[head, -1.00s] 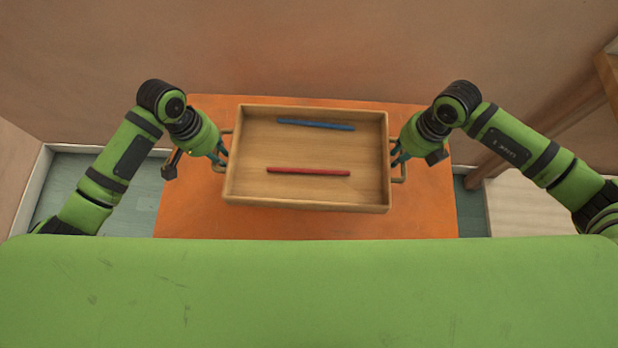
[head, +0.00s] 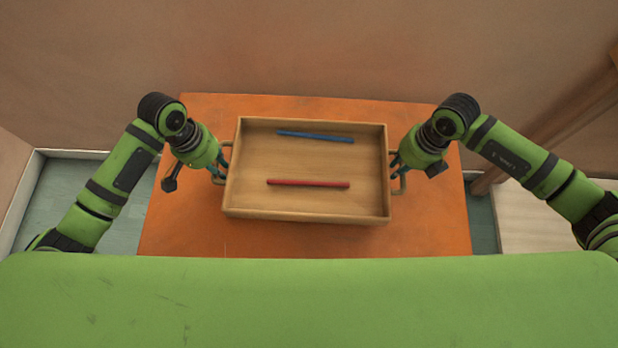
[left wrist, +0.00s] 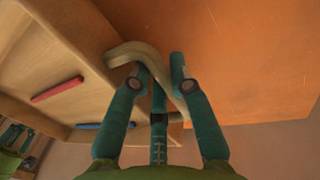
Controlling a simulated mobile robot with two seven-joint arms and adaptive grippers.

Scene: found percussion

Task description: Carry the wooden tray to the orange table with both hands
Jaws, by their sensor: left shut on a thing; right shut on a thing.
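The wooden tray (head: 306,212) is over the orange table (head: 420,225) in the head view and looks about level. A blue stick (head: 316,136) and a red stick (head: 308,183) lie apart inside it. My left gripper (head: 222,172) is shut on the tray's left handle, and the left wrist view shows its teal fingers (left wrist: 158,85) around the pale handle (left wrist: 135,52). My right gripper (head: 396,165) is shut on the right handle (head: 402,182). I cannot tell whether the tray touches the tabletop.
A wall (head: 300,50) stands behind the table. A pale wooden surface (head: 540,222) and a brown post or beam (head: 560,125) are at the right. Bare orange tabletop shows around the tray.

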